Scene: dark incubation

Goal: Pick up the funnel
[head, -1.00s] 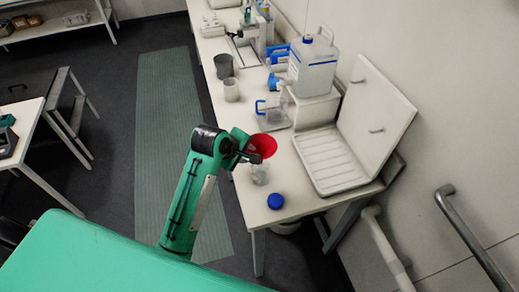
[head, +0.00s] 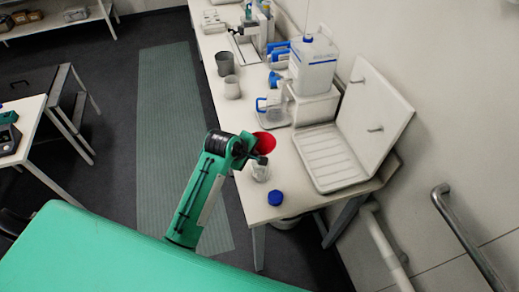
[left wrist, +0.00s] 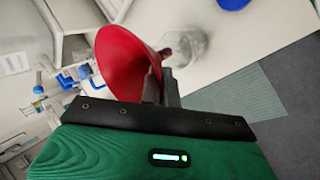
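The red funnel (head: 265,140) shows above the clear glass bottle (head: 260,172) near the bench's front left edge. My left gripper (head: 262,158) is at the funnel, below its wide mouth and close above the bottle. The bottle (left wrist: 186,46) is just beyond. The funnel hides much of the space between the fingers, so I cannot tell whether they grip it. My right gripper is in neither view.
A blue cap (head: 276,198) lies on the white bench (head: 240,120) in front of the bottle. A white tray with a raised lid (head: 330,160) stands to the right. A jug (head: 275,105), a beaker (head: 232,87) and a large canister (head: 313,65) stand farther back.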

